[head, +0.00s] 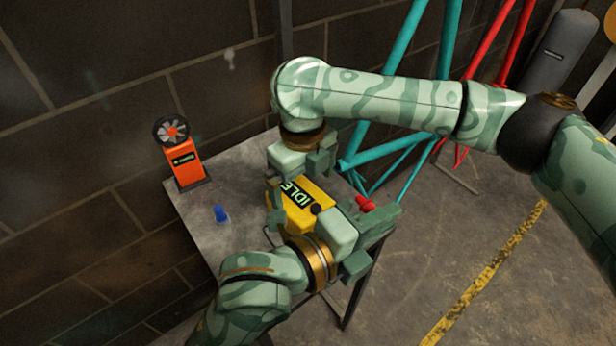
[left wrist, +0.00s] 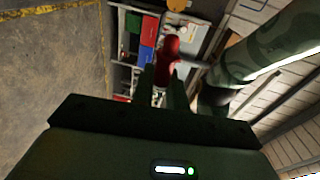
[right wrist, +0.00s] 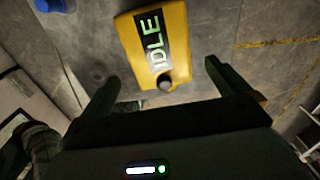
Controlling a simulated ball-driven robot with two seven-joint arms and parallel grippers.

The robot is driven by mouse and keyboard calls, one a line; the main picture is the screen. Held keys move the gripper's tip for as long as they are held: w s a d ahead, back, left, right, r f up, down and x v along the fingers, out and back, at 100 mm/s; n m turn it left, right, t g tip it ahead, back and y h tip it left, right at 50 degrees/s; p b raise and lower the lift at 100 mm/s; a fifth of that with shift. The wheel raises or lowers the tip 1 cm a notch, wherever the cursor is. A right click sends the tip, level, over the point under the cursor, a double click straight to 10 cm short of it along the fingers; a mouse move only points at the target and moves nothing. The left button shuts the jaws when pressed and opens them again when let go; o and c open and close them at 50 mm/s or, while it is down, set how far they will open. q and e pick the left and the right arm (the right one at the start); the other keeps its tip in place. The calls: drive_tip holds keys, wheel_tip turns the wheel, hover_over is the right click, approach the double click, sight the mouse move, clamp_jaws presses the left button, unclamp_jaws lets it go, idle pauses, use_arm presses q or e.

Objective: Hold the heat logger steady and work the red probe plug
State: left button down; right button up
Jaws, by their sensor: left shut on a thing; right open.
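The heat logger (head: 298,219) is a yellow box with a dark display reading IDLE in green. It sits on the grey table, partly hidden by my grippers in the head view. In the right wrist view the logger (right wrist: 180,62) lies ahead between the spread fingers, with a dark round part at its near end. My right gripper (head: 297,182) is open at the logger. The red probe plug (head: 365,203) shows beside my left gripper (head: 376,228). In the left wrist view the fingers are shut on the red plug (left wrist: 171,47).
A blue object (head: 221,214) stands on the metal table (head: 232,178), left of the logger. An orange device with a fan (head: 186,165) stands at the table's back left corner. Teal and red tube frames (head: 405,100) stand behind. The table's left part is mostly free.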

sight(304, 200)
wheel_tip(304, 200, down, 8)
drive_tip(key=shift+f, duration=0.1)
drive_tip(key=c, duration=1.1)
drive_tip(key=shift+c, duration=0.2)
use_arm(q)
wheel_tip(304, 200, down, 15)
drive_tip(key=s+d+n+g+y, duration=0.1)
drive_tip(key=g+y, duration=0.1)
drive_tip(key=y, duration=0.4)
drive_tip(key=shift+d+n, duration=0.15)
drive_tip(key=shift+n, duration=0.15)
drive_tip(key=shift+y, duration=0.3)
drive_tip(key=shift+w+a, duration=1.6)
drive_tip(key=shift+w, duration=0.2)
drive_tip(key=shift+w+a, duration=0.9)
drive_tip(key=shift+w, duration=0.2)
